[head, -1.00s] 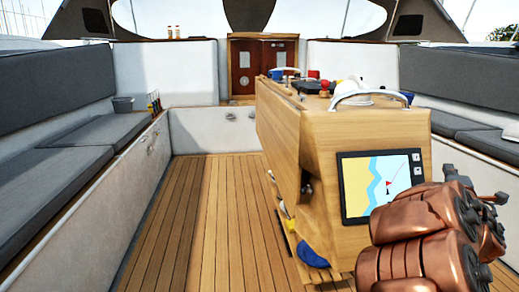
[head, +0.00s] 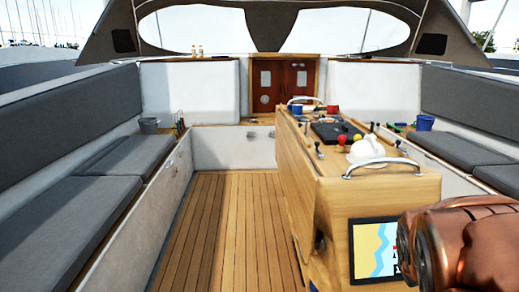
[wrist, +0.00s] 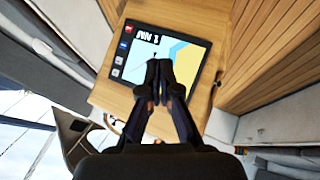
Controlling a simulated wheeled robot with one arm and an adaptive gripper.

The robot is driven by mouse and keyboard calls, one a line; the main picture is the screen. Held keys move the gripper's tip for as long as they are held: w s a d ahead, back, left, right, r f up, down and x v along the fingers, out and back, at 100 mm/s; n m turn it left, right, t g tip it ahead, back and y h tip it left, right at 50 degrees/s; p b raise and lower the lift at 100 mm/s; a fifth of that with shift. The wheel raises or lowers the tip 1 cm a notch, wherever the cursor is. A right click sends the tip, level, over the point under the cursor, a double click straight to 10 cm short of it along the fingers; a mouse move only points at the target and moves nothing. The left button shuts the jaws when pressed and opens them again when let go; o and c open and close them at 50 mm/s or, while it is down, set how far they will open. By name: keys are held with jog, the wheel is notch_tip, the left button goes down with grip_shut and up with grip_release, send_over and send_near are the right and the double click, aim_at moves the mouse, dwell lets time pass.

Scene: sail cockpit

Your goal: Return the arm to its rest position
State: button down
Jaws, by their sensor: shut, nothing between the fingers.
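My gripper (wrist: 166,78) is in the wrist view, with its two dark fingers together and nothing between them. It points toward the chart screen (wrist: 150,52) on the end face of the wooden console (wrist: 197,20); I cannot tell the gap. In the head view my copper-coloured arm (head: 465,245) fills the lower right corner and covers part of the chart screen (head: 374,248). My gripper itself does not show in the head view.
The console (head: 290,185) carries a white kettle-like item (head: 366,150), a metal rail (head: 380,163), a red mug (head: 333,110) and small levers. Grey-cushioned benches (head: 60,215) line both sides. The plank floor (head: 220,225) left of the console is clear.

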jog(key=s+a+r+g+y+p, duration=0.2)
jog(key=s+a+r+g+p, duration=0.1)
jog(key=s+a, duration=0.7)
jog(key=s+a+r+g+y+p, duration=0.3)
jog(key=s+a+p, duration=0.5)
jog(key=s, duration=0.3)
notch_tip(320, 180, up, 2)
jog(key=shift+s+a+r+g, duration=0.25)
jog(key=shift+a+g, duration=0.25)
jog(key=shift+a, duration=0.4)
